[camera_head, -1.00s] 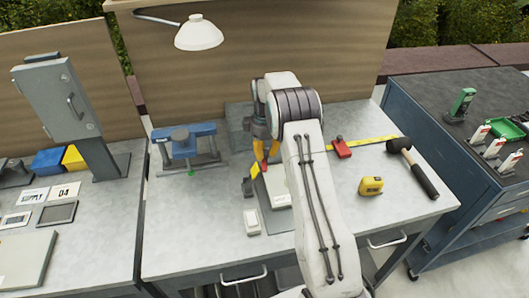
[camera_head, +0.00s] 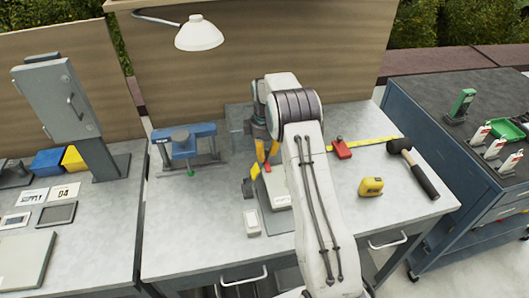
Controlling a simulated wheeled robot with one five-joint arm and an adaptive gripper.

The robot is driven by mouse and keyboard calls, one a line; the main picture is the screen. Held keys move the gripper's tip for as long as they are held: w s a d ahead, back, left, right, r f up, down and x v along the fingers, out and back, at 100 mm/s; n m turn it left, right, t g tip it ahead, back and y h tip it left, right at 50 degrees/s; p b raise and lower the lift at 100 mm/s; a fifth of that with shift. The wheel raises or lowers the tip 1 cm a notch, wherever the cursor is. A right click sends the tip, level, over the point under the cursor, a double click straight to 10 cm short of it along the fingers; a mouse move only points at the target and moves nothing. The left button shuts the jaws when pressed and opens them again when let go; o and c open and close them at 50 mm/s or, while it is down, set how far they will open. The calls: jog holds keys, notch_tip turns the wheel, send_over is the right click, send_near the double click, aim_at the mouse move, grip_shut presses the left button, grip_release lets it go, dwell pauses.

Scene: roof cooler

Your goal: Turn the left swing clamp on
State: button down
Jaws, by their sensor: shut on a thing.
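My gripper (camera_head: 263,163), with orange fingers, points down at a small fixture (camera_head: 276,222) in the middle of the bench. It is shut on a small part at the fixture's back left, which I take to be the left swing clamp; the fingers and arm hide most of it. A small dark piece (camera_head: 247,188) shows just left of the fingers. My white arm covers the fixture's right side, so any clamp there is hidden. The clamp's exact angle cannot be told.
A blue vise-like tool (camera_head: 194,139) stands left on the bench. A red item (camera_head: 341,149), yellow tape measure (camera_head: 371,186) and mallet (camera_head: 415,168) lie right. A lamp (camera_head: 198,34) hangs above.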

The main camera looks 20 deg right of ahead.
aim_at(265, 152)
jog(key=c, duration=1)
grip_release()
jog(key=shift+s+f, duration=0.1)
jog(key=shift+s, duration=0.1)
jog(key=shift+w, duration=0.1)
notch_tip(265, 152, up, 12)
jog(key=shift+r, duration=0.1)
